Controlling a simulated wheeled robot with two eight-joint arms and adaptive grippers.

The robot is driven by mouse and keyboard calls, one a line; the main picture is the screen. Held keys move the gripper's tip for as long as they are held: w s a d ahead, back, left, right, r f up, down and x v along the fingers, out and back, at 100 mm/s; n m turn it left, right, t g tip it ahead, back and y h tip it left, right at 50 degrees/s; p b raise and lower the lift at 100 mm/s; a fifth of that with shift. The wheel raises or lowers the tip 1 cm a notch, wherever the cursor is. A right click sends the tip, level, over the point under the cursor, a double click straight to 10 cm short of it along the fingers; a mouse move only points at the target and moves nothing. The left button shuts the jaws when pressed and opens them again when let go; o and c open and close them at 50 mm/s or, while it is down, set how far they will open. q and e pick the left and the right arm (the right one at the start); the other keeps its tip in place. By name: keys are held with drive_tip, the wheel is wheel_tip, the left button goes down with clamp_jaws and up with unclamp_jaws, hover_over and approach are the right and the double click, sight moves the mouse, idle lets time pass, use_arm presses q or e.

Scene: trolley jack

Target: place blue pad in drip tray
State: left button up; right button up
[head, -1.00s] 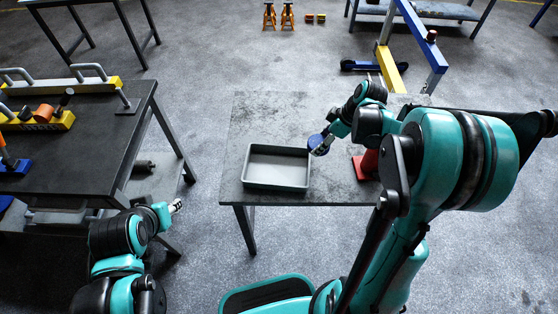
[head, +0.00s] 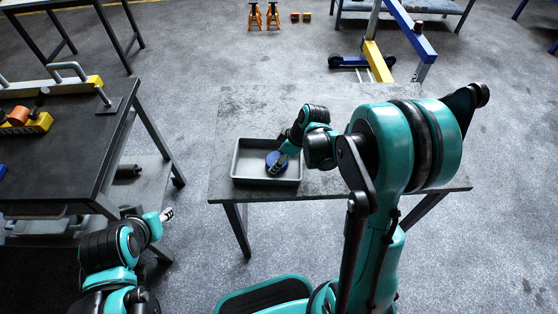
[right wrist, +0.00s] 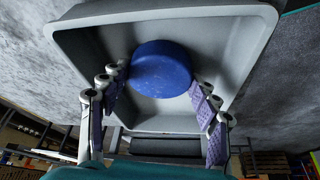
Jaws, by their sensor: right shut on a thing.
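The blue pad (head: 275,158) is a short round block. It also shows in the right wrist view (right wrist: 161,62) between the fingers, against the inside of the tray. My right gripper (head: 280,166) is shut on it; its fingers (right wrist: 160,84) flank the pad. The grey drip tray (head: 252,181) is shallow and rectangular, on the table's left part. The pad is over or inside the tray; whether it touches the floor I cannot tell. My left gripper (head: 167,214) is away at the lower left, too small to judge its fingers.
The dark worktable (head: 228,118) under the tray is clear behind it; my right arm hides much of its right side. Another black table (head: 80,140) with yellow tools stands at left. A blue and yellow hoist (head: 378,62) and orange jack stands (head: 264,16) stand beyond.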

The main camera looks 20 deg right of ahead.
drive_tip(key=shift+r, duration=0.15)
drive_tip(key=o, duration=1.3)
